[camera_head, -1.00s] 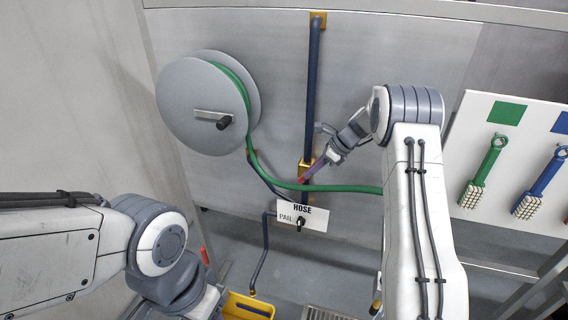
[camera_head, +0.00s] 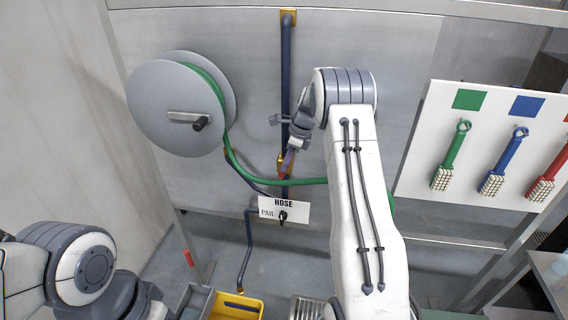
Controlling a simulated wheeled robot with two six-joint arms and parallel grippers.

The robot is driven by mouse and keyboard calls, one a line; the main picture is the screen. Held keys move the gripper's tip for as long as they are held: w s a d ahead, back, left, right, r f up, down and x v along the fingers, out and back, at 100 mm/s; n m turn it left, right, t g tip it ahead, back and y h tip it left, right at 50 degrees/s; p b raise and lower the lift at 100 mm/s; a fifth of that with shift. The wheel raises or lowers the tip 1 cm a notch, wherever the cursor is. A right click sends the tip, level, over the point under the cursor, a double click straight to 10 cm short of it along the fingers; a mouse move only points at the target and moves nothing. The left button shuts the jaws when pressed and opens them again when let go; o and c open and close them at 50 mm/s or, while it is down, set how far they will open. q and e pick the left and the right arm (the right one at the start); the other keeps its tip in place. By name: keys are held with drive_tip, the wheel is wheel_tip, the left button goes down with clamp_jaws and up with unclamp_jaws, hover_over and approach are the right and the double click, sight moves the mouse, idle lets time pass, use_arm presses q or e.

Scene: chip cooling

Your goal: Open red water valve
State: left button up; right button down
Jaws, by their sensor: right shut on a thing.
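The red water valve (camera_head: 287,163) sits on the blue vertical pipe, just above the HOSE/PAIL sign. Its reddish lever slants up toward my right gripper (camera_head: 291,152). The right gripper is shut on the lever's upper end, in front of the pipe. The fingers are small and partly hide the lever. My left arm is low at the bottom left, and its gripper is out of the picture.
A grey hose reel (camera_head: 165,105) with a green hose (camera_head: 300,182) hangs left of the pipe. The HOSE/PAIL sign (camera_head: 270,203) is below the valve. A yellow bin (camera_head: 228,306) stands on the floor. Brushes hang on a white board (camera_head: 415,175) at right.

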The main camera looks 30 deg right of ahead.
drive_tip(key=c, duration=0.9)
unclamp_jaws()
drive_tip(key=shift+r, duration=0.1)
drive_tip(key=shift+d+r+b, duration=0.1)
drive_tip(key=shift+r+b, duration=0.15)
drive_tip(key=shift+b, duration=0.05)
drive_tip(key=b+v, duration=0.3)
drive_tip(key=v, duration=0.5)
drive_tip(key=shift+s+d+r, duration=0.1)
drive_tip(key=shift+r, duration=0.2)
drive_tip(key=shift+s+d+r, duration=0.1)
drive_tip(key=shift+s+r, duration=0.05)
drive_tip(key=shift+r, duration=0.45)
